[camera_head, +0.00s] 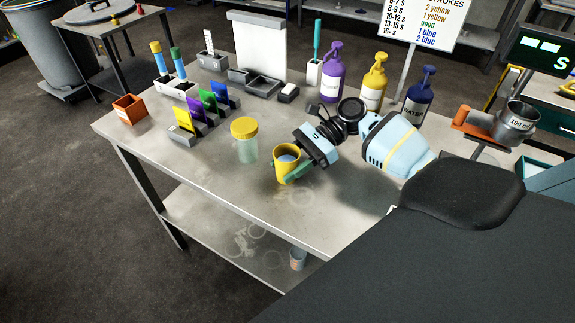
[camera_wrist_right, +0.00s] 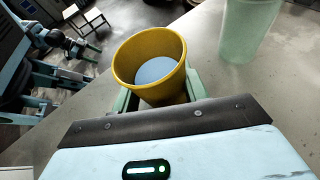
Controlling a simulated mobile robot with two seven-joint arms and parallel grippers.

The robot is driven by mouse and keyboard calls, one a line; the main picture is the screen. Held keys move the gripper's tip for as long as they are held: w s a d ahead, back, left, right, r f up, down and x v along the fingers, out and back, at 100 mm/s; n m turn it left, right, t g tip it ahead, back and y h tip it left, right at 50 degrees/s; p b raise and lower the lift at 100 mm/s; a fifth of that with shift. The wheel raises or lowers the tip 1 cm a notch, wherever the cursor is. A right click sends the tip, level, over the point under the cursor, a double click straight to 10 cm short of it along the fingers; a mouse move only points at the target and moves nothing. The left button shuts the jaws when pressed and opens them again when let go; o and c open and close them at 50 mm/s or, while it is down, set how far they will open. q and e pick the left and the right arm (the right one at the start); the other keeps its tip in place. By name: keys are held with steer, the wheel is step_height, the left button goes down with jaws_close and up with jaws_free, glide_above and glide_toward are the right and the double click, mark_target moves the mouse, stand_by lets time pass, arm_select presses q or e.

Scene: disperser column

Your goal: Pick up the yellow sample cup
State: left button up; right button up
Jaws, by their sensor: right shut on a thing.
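The yellow sample cup (camera_head: 277,172) is upright or nearly so near the front edge of the table, with a pale blue-grey content inside. My right gripper (camera_head: 288,171) is shut on it, with its green fingers on the cup's sides. In the right wrist view the cup (camera_wrist_right: 125,65) sits between the fingers, its open mouth toward the camera. Its base is hidden there, and I cannot tell whether it touches the table. What looks like my left gripper (camera_wrist_right: 88,50) is small at the left of the right wrist view, away from the cup; its opening is unclear.
A pale green jar with a yellow lid (camera_head: 245,140) stands close to the cup's left; its body shows in the wrist view (camera_wrist_right: 247,30). Colored card holders (camera_head: 205,107) and an orange box (camera_head: 129,109) are further left. Several bottles (camera_head: 333,72) stand behind. The table's (camera_head: 215,165) front left is clear.

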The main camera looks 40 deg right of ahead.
arm_select(q)
steer(key=shift+t, duration=0.4)
steer(key=r+p, duration=0.1)
steer(key=w+r+p, duration=0.2)
steer(key=r, duration=0.1)
steer(key=shift+w+a, duration=0.15)
steer(key=shift+w, duration=0.1)
arm_select(e)
step_height(320, 180, up, 28)
